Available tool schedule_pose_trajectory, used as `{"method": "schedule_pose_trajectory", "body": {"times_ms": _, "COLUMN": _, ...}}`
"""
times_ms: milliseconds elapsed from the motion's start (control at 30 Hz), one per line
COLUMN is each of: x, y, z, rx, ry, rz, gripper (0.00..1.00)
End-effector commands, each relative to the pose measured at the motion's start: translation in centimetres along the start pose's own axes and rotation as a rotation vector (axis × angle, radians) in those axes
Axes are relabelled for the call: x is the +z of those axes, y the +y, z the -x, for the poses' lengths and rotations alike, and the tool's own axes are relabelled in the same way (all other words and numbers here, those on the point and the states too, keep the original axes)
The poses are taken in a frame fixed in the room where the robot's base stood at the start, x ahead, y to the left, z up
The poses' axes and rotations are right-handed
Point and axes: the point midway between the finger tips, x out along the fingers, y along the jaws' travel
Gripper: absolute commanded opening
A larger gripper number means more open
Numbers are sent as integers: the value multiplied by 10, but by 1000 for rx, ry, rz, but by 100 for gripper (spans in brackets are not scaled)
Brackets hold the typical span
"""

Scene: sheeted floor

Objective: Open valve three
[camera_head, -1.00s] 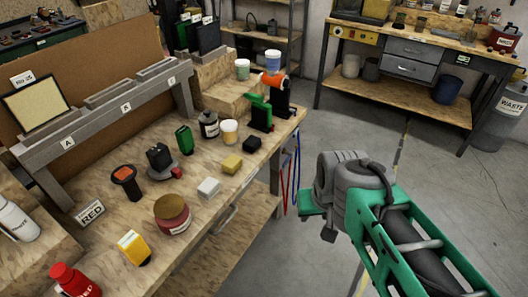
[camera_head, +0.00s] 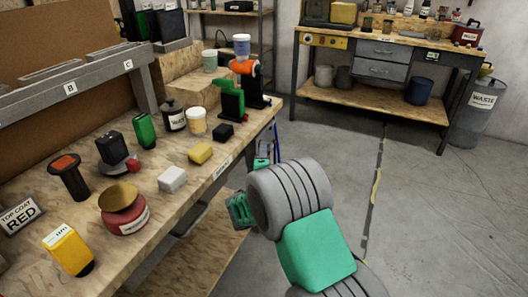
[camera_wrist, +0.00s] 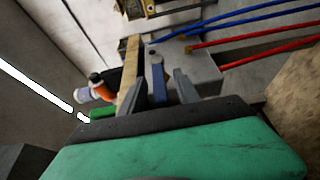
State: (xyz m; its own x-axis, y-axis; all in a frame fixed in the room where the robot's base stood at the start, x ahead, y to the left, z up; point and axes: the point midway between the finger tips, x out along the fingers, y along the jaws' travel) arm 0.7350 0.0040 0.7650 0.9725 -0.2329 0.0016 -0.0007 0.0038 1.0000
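In the wrist view my gripper (camera_wrist: 160,90) shows two grey fingers standing apart. A blue bar (camera_wrist: 157,70), which looks like a valve handle, lies between them in the picture; I cannot tell whether they touch it. Behind it is a pale grey panel (camera_wrist: 200,66). Blue hoses (camera_wrist: 225,20) and red hoses (camera_wrist: 260,52) run off to the right. No number three label is readable. In the head view my arm reaches to the bench's right end, where a bit of blue hose (camera_head: 277,137) shows; my wrist hides most of that side.
The wooden bench (camera_head: 150,178) holds paint tins, a yellow block (camera_head: 200,152), a white block (camera_head: 172,179) and a green stand with an orange-topped sprayer (camera_head: 244,68). The floor on the right is clear. A second bench (camera_head: 375,104) and a waste bin (camera_head: 475,115) stand at the back.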

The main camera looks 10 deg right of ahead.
Motion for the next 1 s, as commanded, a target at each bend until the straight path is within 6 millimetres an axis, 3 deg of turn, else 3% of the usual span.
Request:
{"method": "schedule_pose_trajectory", "body": {"times_ms": 167, "x": 0, "y": -1, "z": -22, "rx": -1, "ry": 0, "rz": -3, "gripper": 38}}
{"method": "schedule_pose_trajectory", "body": {"times_ms": 433, "x": 0, "y": 0, "z": -25, "rx": -1, "ry": 0, "rz": -2, "gripper": 38}}
{"method": "schedule_pose_trajectory", "body": {"times_ms": 900, "x": 0, "y": 0, "z": -25, "rx": -2, "ry": 0, "rz": -3, "gripper": 0}}
{"method": "schedule_pose_trajectory", "body": {"times_ms": 1000, "x": 0, "y": 0, "z": -25, "rx": -2, "ry": 0, "rz": -3, "gripper": 0}}
